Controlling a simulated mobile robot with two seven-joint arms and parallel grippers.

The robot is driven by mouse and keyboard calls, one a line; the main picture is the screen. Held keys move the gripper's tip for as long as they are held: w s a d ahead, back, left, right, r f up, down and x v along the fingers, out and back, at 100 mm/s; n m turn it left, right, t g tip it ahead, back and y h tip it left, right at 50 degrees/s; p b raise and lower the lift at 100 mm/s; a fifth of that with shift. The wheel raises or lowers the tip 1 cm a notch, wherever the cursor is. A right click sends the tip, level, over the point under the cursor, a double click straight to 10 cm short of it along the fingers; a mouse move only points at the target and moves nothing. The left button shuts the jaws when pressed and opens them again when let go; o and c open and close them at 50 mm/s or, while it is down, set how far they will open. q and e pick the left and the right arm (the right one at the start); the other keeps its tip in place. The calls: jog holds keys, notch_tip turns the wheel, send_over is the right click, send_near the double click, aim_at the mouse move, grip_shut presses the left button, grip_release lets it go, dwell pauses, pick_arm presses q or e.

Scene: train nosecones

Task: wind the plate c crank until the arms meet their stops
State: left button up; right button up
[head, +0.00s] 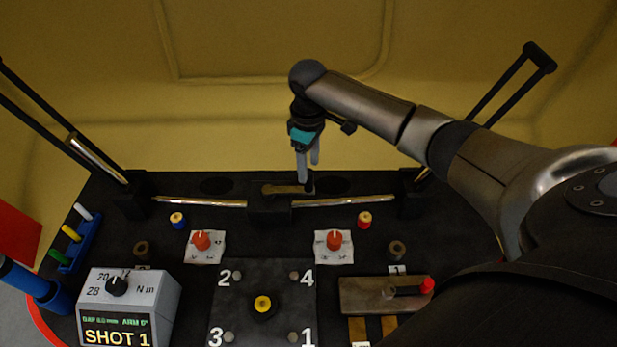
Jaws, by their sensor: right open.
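My right gripper (308,170) points down at the back middle of the dark bench, with its two fingers a little apart and nothing seen between them. Its tips are at or just above the right end of a small brownish bar (284,189) on the central block (270,208); I cannot tell if they touch. A crank with a red knob (427,286) lies across a grey-brown plate (360,293) at the front right, apart from the gripper. No plate letter is readable. Two black arms, left (97,163) and right (525,60), slant up and outward. My left gripper is out of view.
Silver rods (200,202) run either side of the central block. Orange knobs (201,240) sit on white cards. A numbered black plate (262,270) holds a yellow-topped knob. A "SHOT 1" box (130,300) stands front left. My right arm covers the right side.

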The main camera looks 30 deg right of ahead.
aim_at(309, 171)
jog(key=shift+f+b, duration=0.4)
jog(key=shift+f, duration=1.4)
grip_shut()
